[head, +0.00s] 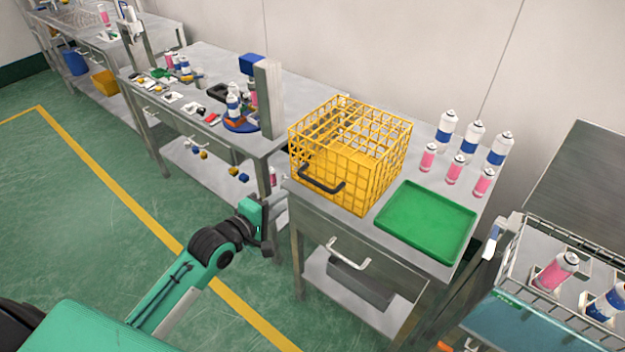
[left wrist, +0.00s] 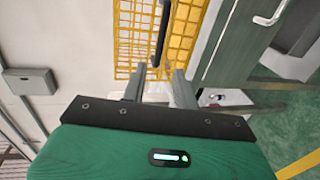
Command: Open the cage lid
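The yellow wire cage (head: 375,180) stands on the steel table, left of the green tray. Wire mesh appears to cover its top, so the lid looks shut. A dark handle (head: 321,184) sticks out from the cage's front side. My left gripper (head: 268,232) is in front of the table, to the left of the cage and below the handle. In the left wrist view its two fingers (left wrist: 160,88) are apart with nothing between them. The handle (left wrist: 161,35) and the yellow mesh (left wrist: 185,35) show beyond the fingertips. My right gripper is not in view.
A green tray (head: 425,220) lies right of the cage, with several spray cans (head: 455,168) behind it. A drawer handle (head: 348,253) sticks out from the table front. A wire rack (head: 530,228) with cans is at the right. A cluttered bench (head: 215,75) is at the left.

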